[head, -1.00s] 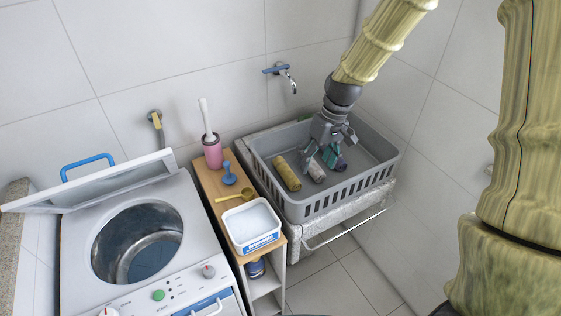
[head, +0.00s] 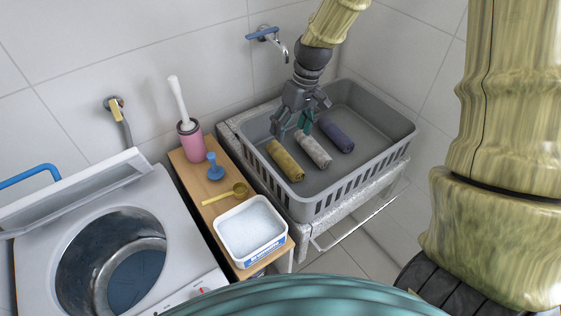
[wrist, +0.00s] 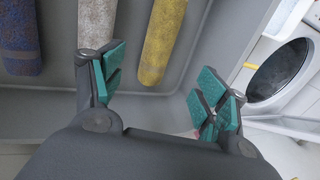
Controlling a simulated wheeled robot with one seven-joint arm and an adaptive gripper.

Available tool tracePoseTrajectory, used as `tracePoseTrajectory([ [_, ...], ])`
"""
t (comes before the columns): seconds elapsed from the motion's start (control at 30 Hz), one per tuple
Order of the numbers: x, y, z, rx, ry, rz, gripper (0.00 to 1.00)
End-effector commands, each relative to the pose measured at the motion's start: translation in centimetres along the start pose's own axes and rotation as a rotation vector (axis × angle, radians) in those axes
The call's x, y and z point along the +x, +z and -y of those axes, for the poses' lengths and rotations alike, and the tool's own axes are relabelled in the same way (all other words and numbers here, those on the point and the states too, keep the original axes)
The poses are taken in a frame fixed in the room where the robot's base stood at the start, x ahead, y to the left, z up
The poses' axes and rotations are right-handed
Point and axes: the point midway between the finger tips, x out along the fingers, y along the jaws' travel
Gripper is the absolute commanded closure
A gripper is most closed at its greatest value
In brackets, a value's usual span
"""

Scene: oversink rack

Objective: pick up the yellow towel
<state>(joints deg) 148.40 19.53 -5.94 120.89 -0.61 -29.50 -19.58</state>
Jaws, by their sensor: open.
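The yellow towel (head: 285,160) is a rolled cylinder lying in the grey basket, the leftmost of the rolls in the head view. In the wrist view the yellow towel (wrist: 162,40) lies beyond the fingertips, its near end between the two finger lines. My gripper (head: 304,112) is open and empty above the basket's back part, with its teal pads apart. In the wrist view the gripper (wrist: 162,92) spans wider than the towel and does not touch it.
A white speckled roll (head: 312,149) and a blue-purple roll (head: 337,135) lie beside the yellow one. The basket's wall (head: 345,187) surrounds them. A wooden shelf (head: 190,180) with a white powder tub (head: 251,228) and a washing machine (head: 110,260) stand to the left. A tap (head: 270,40) is above.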

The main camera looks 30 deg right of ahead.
Motion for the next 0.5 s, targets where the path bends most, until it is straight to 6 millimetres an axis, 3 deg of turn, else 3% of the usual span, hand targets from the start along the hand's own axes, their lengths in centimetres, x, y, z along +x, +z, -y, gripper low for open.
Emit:
tracePoseTrajectory([
  [0.5, 4.6, 0.1, -0.1, 0.0, 0.0, 0.002, 0.26],
])
